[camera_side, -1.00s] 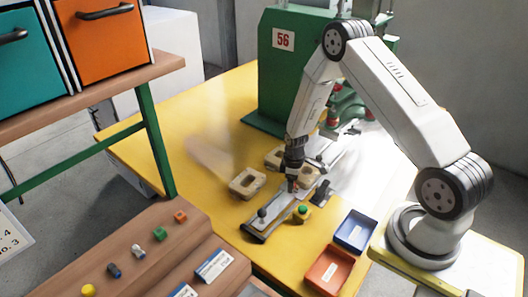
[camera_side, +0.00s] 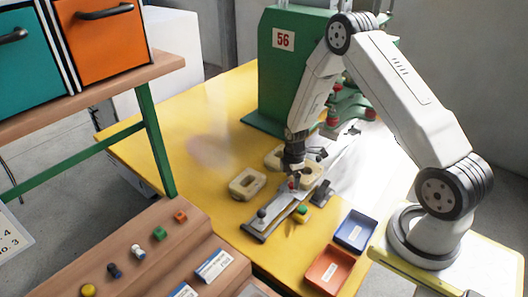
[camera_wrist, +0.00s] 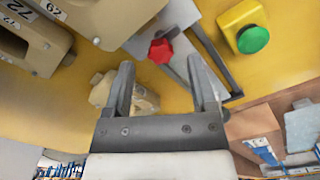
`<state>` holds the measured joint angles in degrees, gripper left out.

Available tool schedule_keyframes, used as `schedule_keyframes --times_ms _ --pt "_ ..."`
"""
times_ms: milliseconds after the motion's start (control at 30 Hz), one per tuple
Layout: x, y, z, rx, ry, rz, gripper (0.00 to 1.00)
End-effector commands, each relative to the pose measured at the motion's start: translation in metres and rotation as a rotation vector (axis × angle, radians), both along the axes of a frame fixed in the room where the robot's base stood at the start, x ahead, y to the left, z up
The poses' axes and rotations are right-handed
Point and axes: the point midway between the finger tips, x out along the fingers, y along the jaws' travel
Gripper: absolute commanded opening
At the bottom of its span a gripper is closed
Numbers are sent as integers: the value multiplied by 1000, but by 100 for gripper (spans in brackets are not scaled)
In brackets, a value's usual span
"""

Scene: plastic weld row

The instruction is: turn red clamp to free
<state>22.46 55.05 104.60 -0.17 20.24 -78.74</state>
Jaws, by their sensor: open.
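The red clamp knob (camera_wrist: 161,51) sits on a grey fixture plate in the wrist view. It lies just beyond my fingertips, near the line between them. In the side view only a small red spot of the clamp (camera_side: 292,184) shows below my gripper (camera_side: 293,173), on the grey fixture (camera_side: 268,228). My gripper (camera_wrist: 160,70) is open, with both fingers apart and nothing between them. It points down over the fixture. Whether a finger touches the knob cannot be told.
A yellow box with a green button (camera_wrist: 253,40) stands right beside the fixture. Beige blocks (camera_side: 247,183) lie to the left. A blue tray (camera_side: 356,231) and an orange tray (camera_side: 330,270) stand at the right front. A green machine (camera_side: 285,80) stands behind. The yellow table's left part is clear.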

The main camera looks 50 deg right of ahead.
Motion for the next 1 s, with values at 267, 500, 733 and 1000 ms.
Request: schedule_keyframes --times_ms 267,500,733,1000 --pt "0 0 37 0 -2 -2 73" --pt "-1 6 66 -1 -4 -24 73" --pt "-4 26 88 -7 -30 -129 73" --pt "-11 48 112 -8 -58 -251 73"
